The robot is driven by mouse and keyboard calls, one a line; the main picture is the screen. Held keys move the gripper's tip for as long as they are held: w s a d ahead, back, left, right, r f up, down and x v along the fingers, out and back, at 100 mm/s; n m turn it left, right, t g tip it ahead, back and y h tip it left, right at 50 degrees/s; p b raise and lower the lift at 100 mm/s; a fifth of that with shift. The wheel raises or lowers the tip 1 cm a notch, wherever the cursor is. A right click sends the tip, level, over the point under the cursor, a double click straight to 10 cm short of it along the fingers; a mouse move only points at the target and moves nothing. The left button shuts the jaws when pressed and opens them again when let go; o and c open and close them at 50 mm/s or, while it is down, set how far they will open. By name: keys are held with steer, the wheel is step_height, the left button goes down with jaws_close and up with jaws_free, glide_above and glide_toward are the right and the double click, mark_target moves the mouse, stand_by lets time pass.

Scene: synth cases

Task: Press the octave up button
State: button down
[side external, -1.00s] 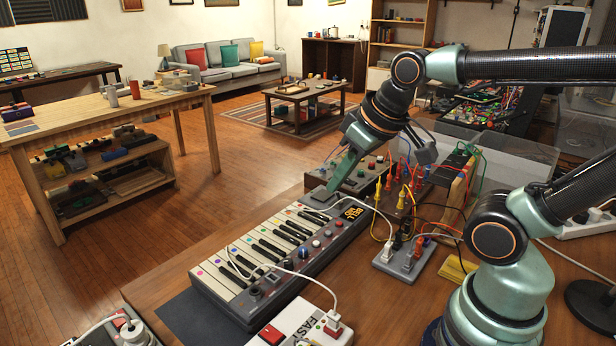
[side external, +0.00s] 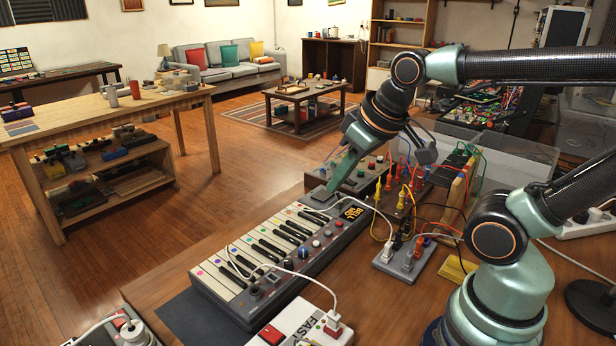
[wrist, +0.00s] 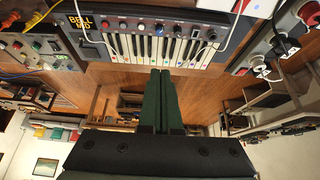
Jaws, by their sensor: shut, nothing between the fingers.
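A small grey keyboard (side external: 262,262) with white and black keys lies on the wooden table. It also shows in the wrist view (wrist: 198,21). Its dark display (side external: 352,212) reads "BELL MID" in yellow in the wrist view (wrist: 81,20). Knobs and small buttons run along its panel. A grey pad (side external: 317,198) is at its far end, near my fingertips. I cannot make out which control is the octave up button. My gripper (side external: 330,188) is shut and empty, pointing down at the keyboard's far end; whether it touches is unclear. Its green fingers show in the wrist view (wrist: 161,71).
A box with coloured knobs (side external: 352,172) stands just behind my gripper. Patch cables and a grey socket block (side external: 405,260) are to the right. A white cable lies across the keyboard. A white power strip (side external: 305,325) sits in front.

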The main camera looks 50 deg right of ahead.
steer(key=g, duration=0.6)
glide_above(316, 243)
steer(key=shift+f, duration=2.4)
step_height(316, 243, down, 14)
